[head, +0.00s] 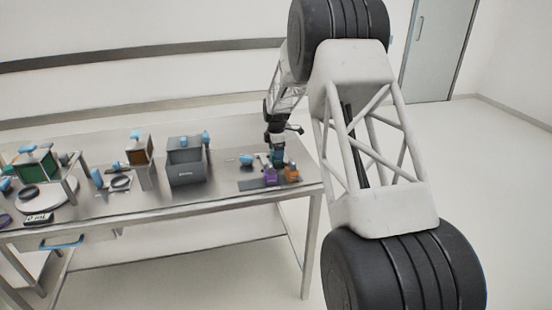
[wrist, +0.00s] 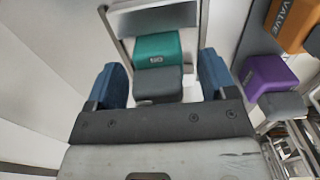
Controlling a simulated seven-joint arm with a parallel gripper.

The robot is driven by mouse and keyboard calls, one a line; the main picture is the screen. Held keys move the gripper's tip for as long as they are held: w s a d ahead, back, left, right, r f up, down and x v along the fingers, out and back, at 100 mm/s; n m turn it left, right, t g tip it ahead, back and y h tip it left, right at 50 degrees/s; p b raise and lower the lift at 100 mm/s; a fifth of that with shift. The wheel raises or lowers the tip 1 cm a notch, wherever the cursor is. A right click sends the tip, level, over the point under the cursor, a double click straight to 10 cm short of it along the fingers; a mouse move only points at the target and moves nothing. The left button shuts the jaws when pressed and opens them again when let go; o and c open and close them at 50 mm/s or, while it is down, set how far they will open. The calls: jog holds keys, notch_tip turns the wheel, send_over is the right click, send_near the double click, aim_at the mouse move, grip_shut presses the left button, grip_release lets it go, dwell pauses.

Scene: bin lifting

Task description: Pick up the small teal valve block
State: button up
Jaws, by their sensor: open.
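The teal valve block (wrist: 157,48) shows in the wrist view, with white marking on its face and a dark grey part on its near side. It sits between my gripper's two blue fingers, with a gap on each side. My gripper (wrist: 160,75) is open and holds nothing. In the head view my gripper (head: 277,160) points down over the right end of the table. There the teal block is hard to tell apart from the fingertips.
A purple block (wrist: 268,74) and an orange block (wrist: 291,22) marked VALVE lie close by on the right. On the table (head: 228,206), a grey box (head: 186,168) stands left of my gripper, with several fixtures further left.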

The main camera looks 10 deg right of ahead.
jog(key=shift+f, duration=0.15)
dwell(0.4)
jog(key=c, duration=1.1)
jog(key=shift+r, duration=5.05)
